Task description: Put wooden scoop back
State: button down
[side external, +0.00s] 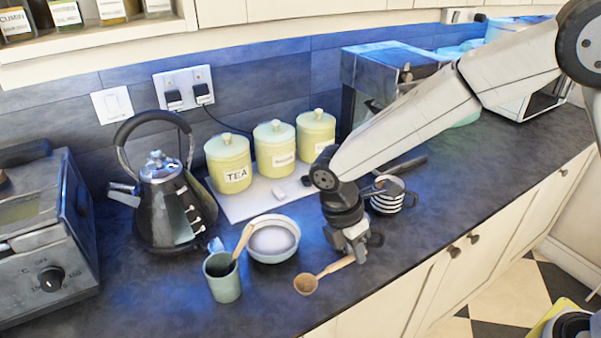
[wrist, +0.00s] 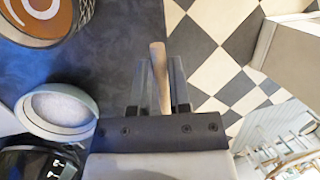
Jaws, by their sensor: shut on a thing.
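The wooden scoop (side external: 306,284) has a round bowl and a straight handle. My gripper (side external: 357,255) is shut on its handle near the front of the dark counter, with the scoop's bowl pointing left. In the wrist view the handle (wrist: 158,70) stands between the two fingers of my gripper (wrist: 162,88); the scoop's bowl is hidden there. I cannot tell how far the scoop is above the counter. A white-filled bowl (side external: 272,257) is behind and left of the scoop. A green-grey cup (side external: 223,283) holding another wooden-handled utensil (side external: 243,241) stands further left.
A striped mug (side external: 388,203) is close behind my gripper. A kettle (side external: 165,205), several yellow canisters (side external: 276,150) on a white board (side external: 240,206) and a toaster-like appliance (side external: 45,240) stand around. The counter's front edge (side external: 400,268) drops to a checkered floor (wrist: 215,50).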

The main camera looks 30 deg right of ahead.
jog(key=shift+w+a+f, duration=0.25)
jog(key=shift+w+f, duration=0.55)
jog(key=shift+f, duration=0.15)
jog(key=shift+w+a+f, duration=0.25)
jog(key=shift+w+f, duration=0.5)
jog(key=shift+f, duration=0.2)
jog(key=shift+f, duration=0.1)
jog(key=shift+w+f, duration=0.15)
jog(key=shift+f, duration=0.05)
jog(key=shift+w+a+f, duration=0.1)
jog(key=shift+f, duration=1.45)
jog(key=shift+f, duration=0.1)
jog(key=c, duration=0.6)
grip_release()
